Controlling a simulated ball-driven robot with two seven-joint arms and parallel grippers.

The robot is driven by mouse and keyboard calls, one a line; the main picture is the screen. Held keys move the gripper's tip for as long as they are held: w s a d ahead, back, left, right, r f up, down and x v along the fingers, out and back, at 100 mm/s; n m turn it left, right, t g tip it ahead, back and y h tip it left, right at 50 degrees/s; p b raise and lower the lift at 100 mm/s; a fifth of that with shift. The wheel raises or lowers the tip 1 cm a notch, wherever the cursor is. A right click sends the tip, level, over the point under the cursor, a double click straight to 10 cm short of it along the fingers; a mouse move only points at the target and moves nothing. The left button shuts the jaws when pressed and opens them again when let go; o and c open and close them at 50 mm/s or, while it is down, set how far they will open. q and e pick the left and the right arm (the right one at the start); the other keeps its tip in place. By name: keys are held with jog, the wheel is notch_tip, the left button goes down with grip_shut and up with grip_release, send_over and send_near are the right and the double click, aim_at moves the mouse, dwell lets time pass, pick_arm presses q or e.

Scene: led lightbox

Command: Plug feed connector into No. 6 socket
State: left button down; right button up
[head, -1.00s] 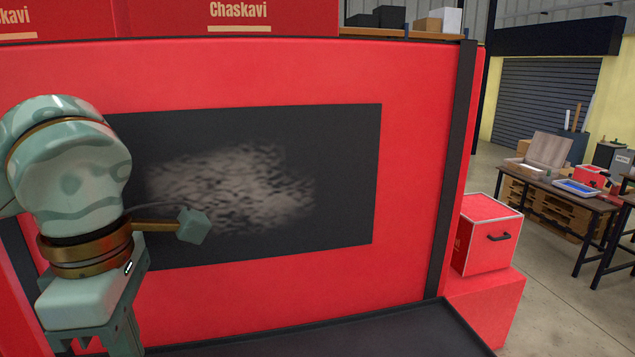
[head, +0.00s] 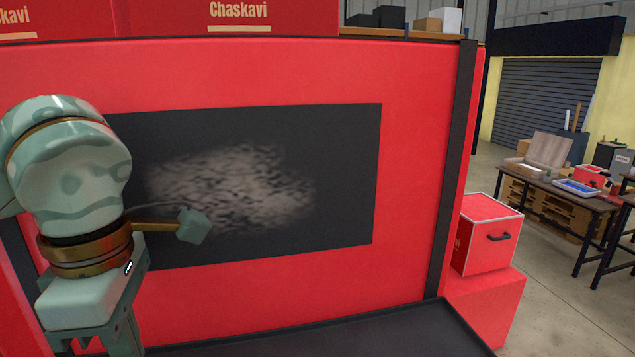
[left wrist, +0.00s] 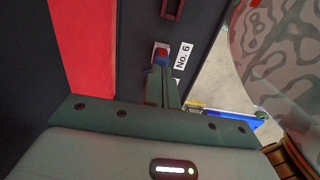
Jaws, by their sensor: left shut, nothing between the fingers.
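The left wrist view shows a white label reading "No. 6" (left wrist: 182,56) on a dark surface. Beside it, a small red and blue piece (left wrist: 161,56) sits at a pale fitting; it looks like the feed connector at the No. 6 socket. I cannot tell how deep it sits. My left gripper (left wrist: 162,82) is shut and empty, its fingertips just short of this piece; whether they touch is unclear. In the head view my left gripper (head: 100,340) points down at the lower left, its fingertips below the frame. My right gripper is not in view.
A red panel (head: 412,180) with a dark speckled screen (head: 345,180) stands in front. A dark tray or ledge (head: 400,330) lies below it. Red boxes (head: 487,235) stand to the right, with a workbench (head: 565,190) farther back.

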pick_arm(q)
jog(key=shift+f, duration=0.2)
dwell(0.4)
jog(key=shift+f, duration=0.1)
notch_tip(320, 180, up, 5)
jog(key=p, duration=0.4)
dwell(0.3)
